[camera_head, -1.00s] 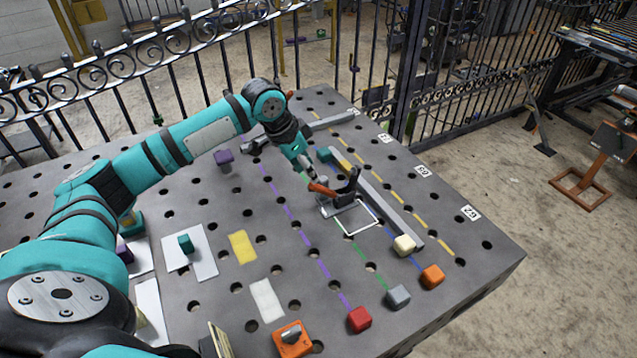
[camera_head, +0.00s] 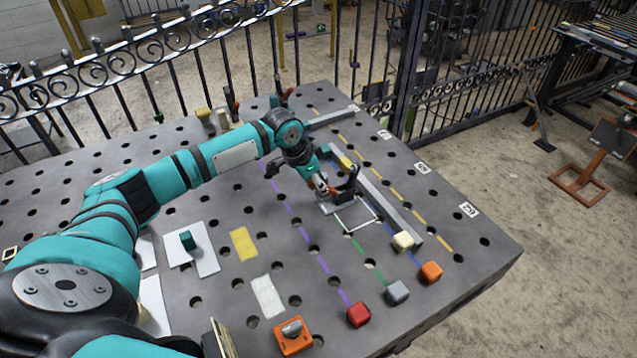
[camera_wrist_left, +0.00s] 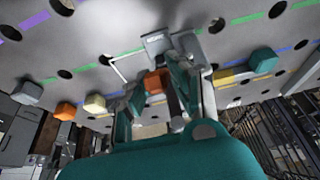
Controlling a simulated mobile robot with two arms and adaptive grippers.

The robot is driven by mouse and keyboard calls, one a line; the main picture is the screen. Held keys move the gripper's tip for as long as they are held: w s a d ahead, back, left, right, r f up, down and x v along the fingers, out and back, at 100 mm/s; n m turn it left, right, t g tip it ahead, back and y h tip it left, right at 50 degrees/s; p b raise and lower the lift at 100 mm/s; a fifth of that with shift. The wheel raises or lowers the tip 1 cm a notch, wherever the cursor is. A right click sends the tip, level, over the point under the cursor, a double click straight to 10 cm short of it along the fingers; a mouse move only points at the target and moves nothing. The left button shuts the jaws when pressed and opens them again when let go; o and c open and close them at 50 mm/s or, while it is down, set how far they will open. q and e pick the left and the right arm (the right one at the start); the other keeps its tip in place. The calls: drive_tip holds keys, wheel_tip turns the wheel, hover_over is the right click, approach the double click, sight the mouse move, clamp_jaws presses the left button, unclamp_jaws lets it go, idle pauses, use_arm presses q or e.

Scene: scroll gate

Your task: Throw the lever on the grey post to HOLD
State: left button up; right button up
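A small clamp-like device with a grey base plate (camera_head: 338,207) and a dark upright bracket (camera_head: 350,182) stands on the table's right half, beside a white outlined square. An orange handle (camera_wrist_left: 154,82) shows between my left gripper's fingers in the left wrist view, and the fingers look apart around it. My left gripper (camera_head: 328,190) is low at this device in the head view, hiding part of it. No HOLD label is readable. My right gripper is not in view.
A grey rail (camera_head: 375,195) runs beside the device. Red (camera_head: 359,314), grey (camera_head: 397,292), orange (camera_head: 431,272) and cream (camera_head: 403,241) blocks lie towards the front right. An orange box with a knob (camera_head: 292,336) is at the front. An iron fence (camera_head: 180,85) stands behind the table.

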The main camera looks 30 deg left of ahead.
use_arm(q)
clamp_jaws()
drive_tip(key=shift+r, duration=0.1)
